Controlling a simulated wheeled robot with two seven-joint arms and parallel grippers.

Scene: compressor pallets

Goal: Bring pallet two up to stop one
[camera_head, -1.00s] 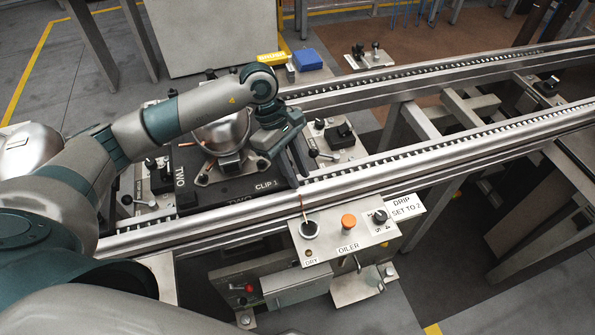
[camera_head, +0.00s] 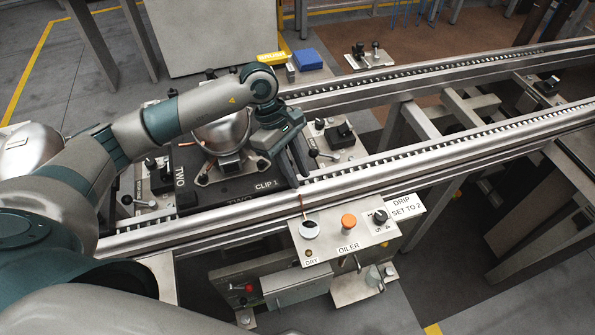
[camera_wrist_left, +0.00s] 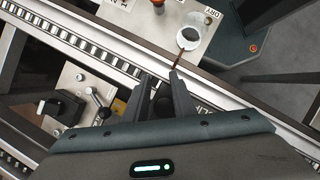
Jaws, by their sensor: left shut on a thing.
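Pallet two (camera_head: 240,188), a dark plate marked TWO and CLIP 1, lies on the roller track at left. It carries a silver compressor (camera_head: 222,135) with copper tubes. My left gripper (camera_head: 303,172) points down at the pallet's right edge, its fingers slightly apart and shut on that edge; the contact is partly hidden. The fingers show in the left wrist view (camera_wrist_left: 162,85). Just right of the pallet is a metal plate with a black block and a ball-ended lever (camera_head: 330,138); I cannot read a stop number there. My right gripper is not in view.
The oiler panel (camera_head: 343,240) sits before the near rail (camera_head: 440,165), with a white cup (camera_head: 310,229), orange button and knob. A sign (camera_head: 403,206) reads DRIP SET TO 2. The track farther right is clear.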

